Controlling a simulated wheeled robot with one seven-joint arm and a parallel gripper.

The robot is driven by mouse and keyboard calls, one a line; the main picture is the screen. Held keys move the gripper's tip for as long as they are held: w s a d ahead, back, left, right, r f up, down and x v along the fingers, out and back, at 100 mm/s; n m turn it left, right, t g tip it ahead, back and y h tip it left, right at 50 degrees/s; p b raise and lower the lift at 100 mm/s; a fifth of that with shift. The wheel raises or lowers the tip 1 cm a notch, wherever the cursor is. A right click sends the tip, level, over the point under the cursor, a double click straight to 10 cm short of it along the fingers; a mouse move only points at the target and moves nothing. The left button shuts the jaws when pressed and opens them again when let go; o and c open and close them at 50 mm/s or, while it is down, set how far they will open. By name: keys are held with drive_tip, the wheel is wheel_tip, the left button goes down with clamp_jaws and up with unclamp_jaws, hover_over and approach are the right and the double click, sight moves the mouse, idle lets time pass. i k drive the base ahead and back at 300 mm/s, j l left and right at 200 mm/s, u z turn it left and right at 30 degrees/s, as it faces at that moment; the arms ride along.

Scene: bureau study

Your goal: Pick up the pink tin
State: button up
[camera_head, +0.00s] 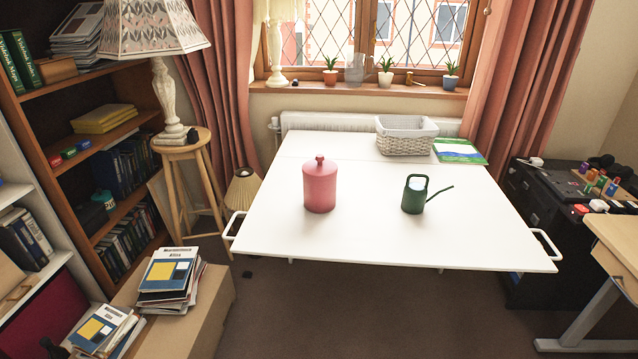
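The pink tin (320,188) stands upright on the white table (360,235), left of the table's middle. It is a round canister with a lid and a small knob on top. Nothing touches it, and all of its front shows. My gripper is not in view.
A green watering can (415,195) stands to the right of the tin, its spout pointing right. A grey basket (405,136) and a green-and-blue book (459,151) lie at the table's back right. White handles (234,226) stick out at the table's sides. The table's front is clear.

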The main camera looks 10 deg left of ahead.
sight(319, 173)
drive_tip(key=i+u, duration=0.2)
drive_tip(key=i, duration=0.25)
drive_tip(key=i+l+u, duration=0.2)
drive_tip(key=i, duration=0.25)
drive_tip(key=i+l+u, duration=0.2)
drive_tip(key=i, duration=0.25)
drive_tip(key=j, duration=0.1)
